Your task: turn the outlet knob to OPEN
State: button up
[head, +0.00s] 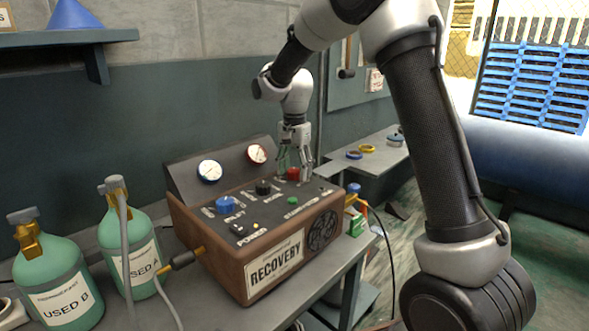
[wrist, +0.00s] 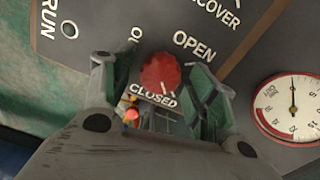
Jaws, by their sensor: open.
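The red outlet knob (head: 293,174) is on the sloping dark top panel of the recovery machine (head: 180,221), near its back right. In the wrist view the red knob (wrist: 160,72) shows between my two fingers, with OPEN printed to its upper right and CLOSED just below it. A small pale mark on the knob lies on its lower side, toward CLOSED. My gripper (head: 296,165) points down over the knob. In the wrist view my gripper (wrist: 159,78) is open, with one finger on each side of the knob; I cannot tell whether they touch it.
A blue knob (head: 226,204) and a black knob (head: 263,187) sit left of the red one. Two gauges (head: 209,171) stand on the raised back panel. Green cylinders USED A (head: 128,247) and USED B (head: 57,285) stand at left with hoses. A side shelf (head: 372,158) holds coloured rolls.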

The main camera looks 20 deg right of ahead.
jog(key=shift+c, duration=0.2)
jog(key=c, duration=1)
jog(key=shift+o, duration=0.2)
jog(key=shift+n, duration=0.4)
jog(key=n, duration=0.3)
jog(key=shift+n, duration=0.4)
jog(key=n, duration=0.4)
jog(key=shift+a+n, duration=0.1)
jog(key=shift+n, duration=0.2)
jog(key=n, duration=0.8)
jog(key=shift+n, duration=0.3)
